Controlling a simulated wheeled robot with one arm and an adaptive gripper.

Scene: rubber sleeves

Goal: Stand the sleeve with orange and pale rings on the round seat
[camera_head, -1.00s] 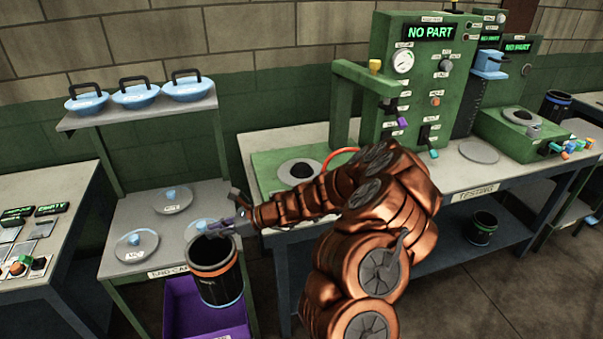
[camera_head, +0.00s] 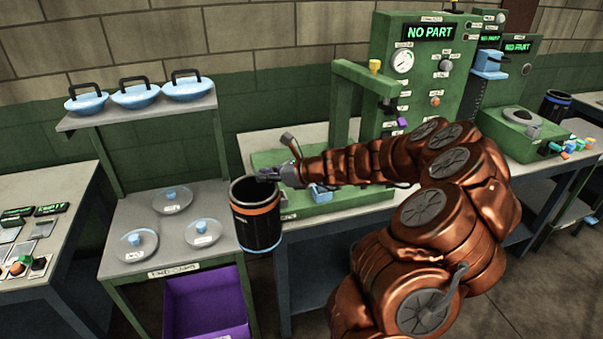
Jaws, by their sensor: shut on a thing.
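The black sleeve (camera_head: 256,220) has an orange ring near its top and a pale bluish ring near its bottom. It is upright with its open end up, in the air in front of the testing bench's left end. My gripper (camera_head: 268,175) is shut on the sleeve's rim at the upper right. The green tester base (camera_head: 325,205) lies just right of the sleeve. The dark round seat on that base is hidden behind my arm and gripper.
The green tester panel (camera_head: 415,80) reads NO PART. A green post and overhead arm (camera_head: 362,80) stand over the base. An end-cap table (camera_head: 130,210) with lids is at left, above a purple bin (camera_head: 205,305). Another tester has a round opening (camera_head: 522,115) at right.

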